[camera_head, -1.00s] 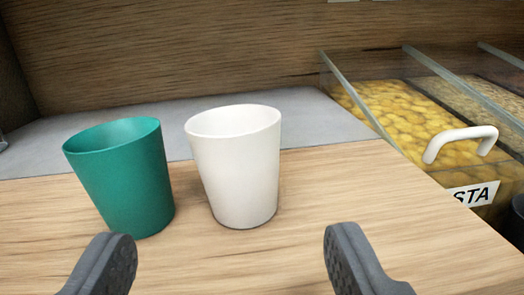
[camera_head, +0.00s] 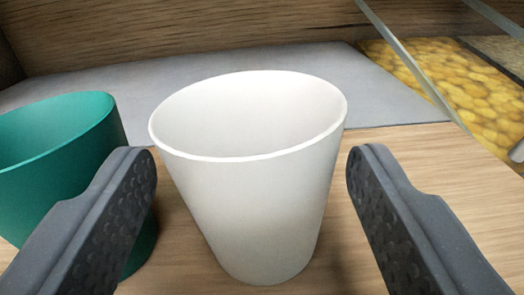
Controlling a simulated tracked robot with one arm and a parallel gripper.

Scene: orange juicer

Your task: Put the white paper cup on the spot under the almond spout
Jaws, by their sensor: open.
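The white paper cup (camera_head: 250,200) stands upright and empty on the wooden counter, large in the middle of the view. My gripper (camera_head: 252,175) is open, with one dark finger on each side of the white cup. The left finger overlaps the green cup in the picture. A gap shows between the right finger and the white cup; the left finger's tip is close to the cup's left side. I cannot tell if it touches. The almond spout and the spot under it are not in view.
A green cup (camera_head: 60,150) stands close to the left of the white cup, partly behind my left finger. A grey surface (camera_head: 390,105) and a wooden wall (camera_head: 180,30) lie behind.

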